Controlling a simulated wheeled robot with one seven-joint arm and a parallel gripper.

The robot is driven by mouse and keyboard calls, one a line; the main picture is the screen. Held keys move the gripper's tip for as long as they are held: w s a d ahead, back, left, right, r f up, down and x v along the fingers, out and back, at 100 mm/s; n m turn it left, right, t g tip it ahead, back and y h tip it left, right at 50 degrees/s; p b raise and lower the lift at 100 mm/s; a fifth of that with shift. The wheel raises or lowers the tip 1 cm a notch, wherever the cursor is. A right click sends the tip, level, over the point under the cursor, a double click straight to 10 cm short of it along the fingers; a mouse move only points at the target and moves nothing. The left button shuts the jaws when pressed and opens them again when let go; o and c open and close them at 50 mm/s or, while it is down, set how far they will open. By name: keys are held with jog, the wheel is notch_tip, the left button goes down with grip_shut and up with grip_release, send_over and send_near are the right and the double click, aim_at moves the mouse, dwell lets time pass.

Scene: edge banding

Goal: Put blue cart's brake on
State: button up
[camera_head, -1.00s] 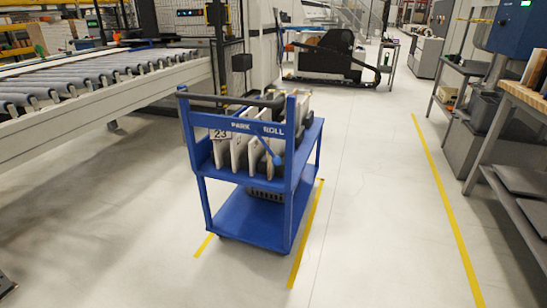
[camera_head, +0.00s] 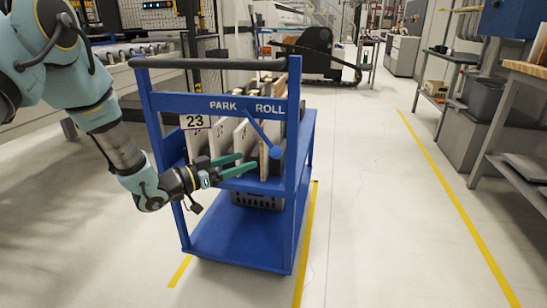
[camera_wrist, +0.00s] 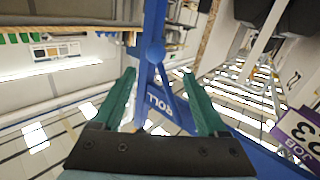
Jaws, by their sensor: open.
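The blue cart (camera_head: 214,104) stands ahead with a front panel marked PARK on the left and ROLL on the right. Its brake lever (camera_head: 262,133) is a blue bar slanting down to the right, ending in a blue ball knob (camera_head: 276,152) below ROLL. My gripper (camera_head: 247,164) is open and empty in front of the cart, with its green fingers pointing right, just left of the knob. In the wrist view, the knob (camera_wrist: 155,52) shows between and just beyond the fingertips of my gripper (camera_wrist: 159,75). I see no clear contact.
Upright boards (camera_head: 225,137) stand in the cart's upper shelf behind the lever. A 23 tag (camera_head: 195,121) hangs left of it. A grey basket (camera_head: 257,201) sits on the lower shelf. A workbench (camera_head: 525,70) stands at right. The floor between cart and bench is clear.

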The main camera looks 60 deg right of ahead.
aim_at(270, 152)
jog(key=shift+g, duration=0.3)
jog(key=x, duration=1.1)
jog(key=shift+s+d, duration=0.1)
jog(key=shift+s, duration=0.15)
jog(key=shift+c, duration=0.3)
grip_shut()
dwell(0.4)
